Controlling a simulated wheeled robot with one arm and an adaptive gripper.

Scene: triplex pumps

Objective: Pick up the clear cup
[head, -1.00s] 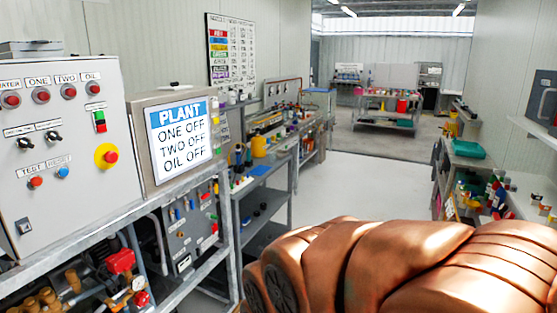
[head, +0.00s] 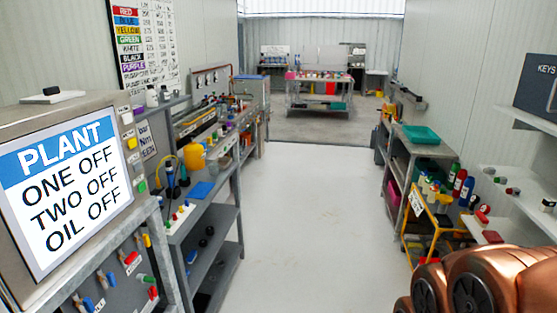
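I cannot make out the clear cup in the head view. Small items crowd the left bench (head: 222,143) and the far table (head: 318,76), too small to tell a clear cup among them. My gripper is not in view. Only copper-coloured links of my own arm show at the lower right corner.
The plant panel (head: 70,190) stands close at the left, with a grey shelf unit (head: 215,222) beyond it. A yellow cart (head: 440,225) and a shelf rack with a teal tray (head: 421,134) stand at the right. The white floor aisle (head: 305,220) between is clear.

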